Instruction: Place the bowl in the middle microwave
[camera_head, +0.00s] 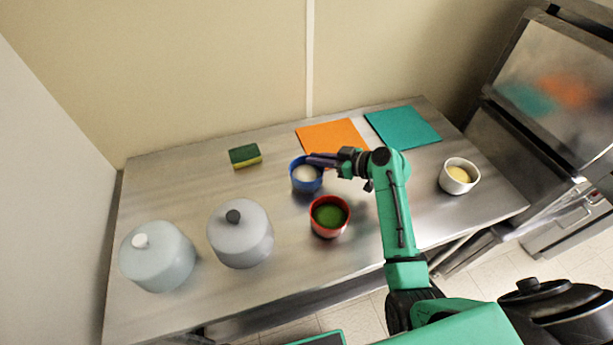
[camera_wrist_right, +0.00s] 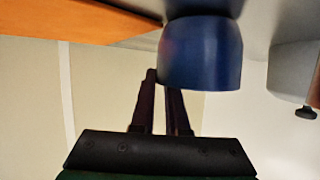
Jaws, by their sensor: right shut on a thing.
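A blue bowl (camera_head: 305,178) with pale contents stands on the steel table. My right gripper (camera_head: 318,159) reaches it from the right and is shut on its rim; the blue bowl (camera_wrist_right: 201,55) also shows in the wrist view, with the gripper's dark fingers (camera_wrist_right: 160,88) at its edge. A red bowl (camera_head: 329,217) with green contents stands just in front of it. A white bowl (camera_head: 459,177) with yellow contents stands at the table's right end. No microwave can be made out for certain. My left gripper is out of view.
Two lidded pots (camera_head: 157,262) (camera_head: 240,238) stand at the table's left front. A green and yellow sponge (camera_head: 244,157) lies at the back, as do an orange cloth (camera_head: 328,135) and a teal cloth (camera_head: 405,127). A steel appliance with a reflective panel (camera_head: 555,75) stands at the right.

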